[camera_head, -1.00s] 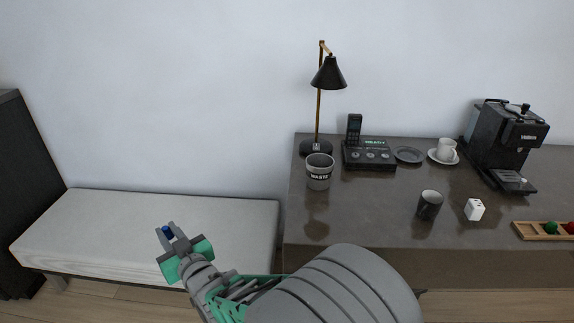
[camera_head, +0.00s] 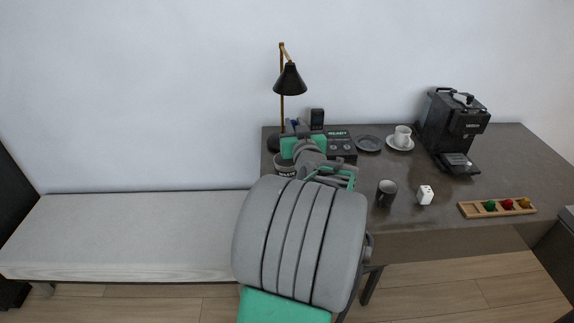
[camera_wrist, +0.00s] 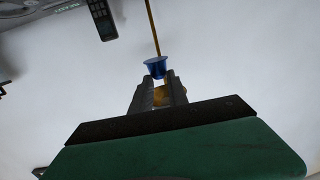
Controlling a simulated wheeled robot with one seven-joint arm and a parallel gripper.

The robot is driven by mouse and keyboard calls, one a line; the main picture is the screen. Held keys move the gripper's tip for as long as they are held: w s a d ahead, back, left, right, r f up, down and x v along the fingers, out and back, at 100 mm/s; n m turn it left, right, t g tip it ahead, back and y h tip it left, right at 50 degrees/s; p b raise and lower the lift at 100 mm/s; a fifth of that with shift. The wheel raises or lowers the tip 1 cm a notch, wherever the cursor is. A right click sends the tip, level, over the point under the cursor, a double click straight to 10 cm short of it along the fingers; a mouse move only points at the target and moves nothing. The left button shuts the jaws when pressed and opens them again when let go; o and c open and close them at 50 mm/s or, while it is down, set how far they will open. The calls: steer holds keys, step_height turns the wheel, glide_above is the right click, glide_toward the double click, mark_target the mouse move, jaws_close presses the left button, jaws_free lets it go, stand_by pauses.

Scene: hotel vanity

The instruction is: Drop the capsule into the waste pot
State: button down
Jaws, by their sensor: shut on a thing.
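The blue capsule (camera_wrist: 156,68) is held at the fingertips of my gripper (camera_wrist: 157,86) in the wrist view. In the head view my gripper (camera_head: 296,128) is over the back left of the counter, and only a small bit of blue shows there. The grey waste pot (camera_head: 284,168) stands at the counter's left end, partly hidden by my gripper and arm. My gripper appears just beyond and above the pot in the picture. The pot is not seen in the wrist view, so I cannot tell whether the capsule is over its opening.
A black lamp (camera_head: 290,80) stands close behind my gripper. A telephone (camera_head: 342,146) is just right of it. Further right are a saucer with a white cup (camera_head: 402,135), a coffee machine (camera_head: 453,130), a dark mug (camera_head: 386,192), a white cube (camera_head: 425,194) and a capsule tray (camera_head: 468,210).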

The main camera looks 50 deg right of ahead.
step_height(320, 180, down, 6)
steer(key=b, duration=0.3)
steer(key=c, duration=1.2)
jaws_free()
steer(key=shift+a, duration=0.1)
steer(key=v, duration=0.7)
steer(key=shift+s+a, duration=0.2)
steer(key=shift+s, duration=0.05)
